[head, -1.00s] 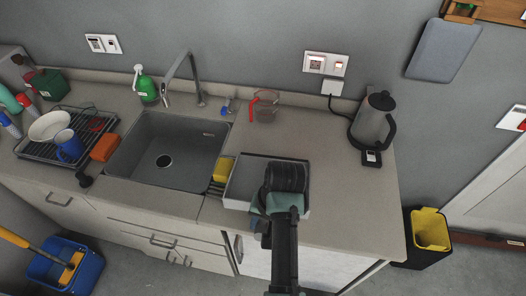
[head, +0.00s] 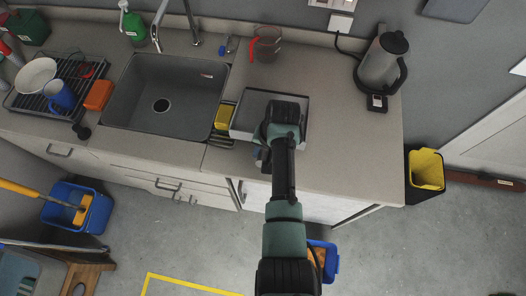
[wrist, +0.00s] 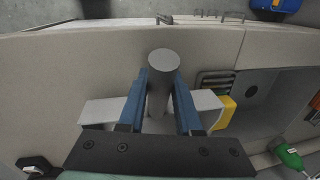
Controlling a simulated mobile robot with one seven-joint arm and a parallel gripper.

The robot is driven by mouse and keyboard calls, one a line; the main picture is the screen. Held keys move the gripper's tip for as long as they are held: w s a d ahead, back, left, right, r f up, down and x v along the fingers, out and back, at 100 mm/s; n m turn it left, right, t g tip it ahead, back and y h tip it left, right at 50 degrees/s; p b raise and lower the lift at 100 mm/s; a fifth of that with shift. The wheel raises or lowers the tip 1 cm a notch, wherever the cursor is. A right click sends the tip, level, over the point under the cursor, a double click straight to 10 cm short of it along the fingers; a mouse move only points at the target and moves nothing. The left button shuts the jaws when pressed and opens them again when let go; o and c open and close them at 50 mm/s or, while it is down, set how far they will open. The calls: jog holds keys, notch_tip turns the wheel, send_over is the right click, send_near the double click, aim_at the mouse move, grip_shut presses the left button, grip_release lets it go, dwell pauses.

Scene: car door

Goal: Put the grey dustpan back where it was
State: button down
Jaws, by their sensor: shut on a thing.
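The grey dustpan (head: 243,121) is at the counter's front edge, right of the sink, in the head view. My arm and wrist cover part of it. In the wrist view my gripper (wrist: 159,78) has its two blue fingers closed on the dustpan's round grey handle (wrist: 163,62), one on each side. The pan (wrist: 98,111) shows on both sides of the fingers, lighter than the counter. I cannot tell whether the pan rests on the counter or is slightly above it.
The sink (head: 165,100) and a yellow sponge (head: 224,117) lie left of the dustpan. A measuring jug (head: 266,44) stands behind it. The kettle (head: 382,62) is at the back right. Counter between dustpan and kettle is clear. A yellow-lined bin (head: 426,169) stands beside the counter.

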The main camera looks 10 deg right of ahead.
jog(key=shift+f, duration=0.65)
jog(key=shift+f, duration=0.2)
jog(key=c, duration=0.6)
grip_release()
jog(key=shift+r, duration=0.1)
